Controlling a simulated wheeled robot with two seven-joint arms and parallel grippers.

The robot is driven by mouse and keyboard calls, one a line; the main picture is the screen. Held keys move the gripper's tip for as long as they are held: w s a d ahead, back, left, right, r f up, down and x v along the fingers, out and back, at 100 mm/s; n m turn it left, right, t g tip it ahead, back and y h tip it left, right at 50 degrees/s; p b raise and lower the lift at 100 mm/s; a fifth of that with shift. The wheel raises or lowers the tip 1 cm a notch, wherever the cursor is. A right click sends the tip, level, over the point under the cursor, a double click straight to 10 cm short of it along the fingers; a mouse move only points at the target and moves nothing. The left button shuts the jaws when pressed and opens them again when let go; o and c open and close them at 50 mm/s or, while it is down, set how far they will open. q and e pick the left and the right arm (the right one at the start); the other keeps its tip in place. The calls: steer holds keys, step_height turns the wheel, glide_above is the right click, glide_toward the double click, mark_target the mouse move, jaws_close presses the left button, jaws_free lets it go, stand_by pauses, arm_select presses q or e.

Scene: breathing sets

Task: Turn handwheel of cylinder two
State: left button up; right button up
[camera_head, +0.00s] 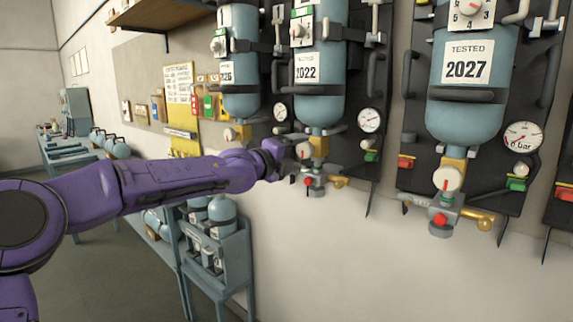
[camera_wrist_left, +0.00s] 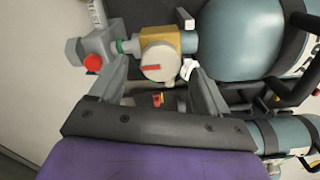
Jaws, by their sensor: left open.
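The blue cylinder (camera_head: 320,85) marked TESTED 2022 hangs upright on the wall rack, with a brass valve block below it. Its round whitish handwheel (camera_head: 304,150) is partly covered by my left gripper (camera_head: 290,166). In the left wrist view the handwheel (camera_wrist_left: 159,62) shows a red mark on its face and sits in front of the brass block (camera_wrist_left: 184,42). My left gripper (camera_wrist_left: 156,78) is open, with one finger on each side of the handwheel. I cannot tell whether the fingers touch it.
Another cylinder (camera_head: 465,85) marked 2027 hangs to the right, with its own handwheel (camera_head: 447,179) and gauge (camera_head: 523,136). A further cylinder (camera_head: 240,80) hangs to the left. A red knob (camera_wrist_left: 93,63) is beside the left finger. A rack (camera_head: 225,250) stands below.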

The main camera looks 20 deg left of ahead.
arm_select(q)
steer(key=b+v, duration=0.1)
steer(key=v, duration=0.6)
steer(key=shift+b, duration=0.3)
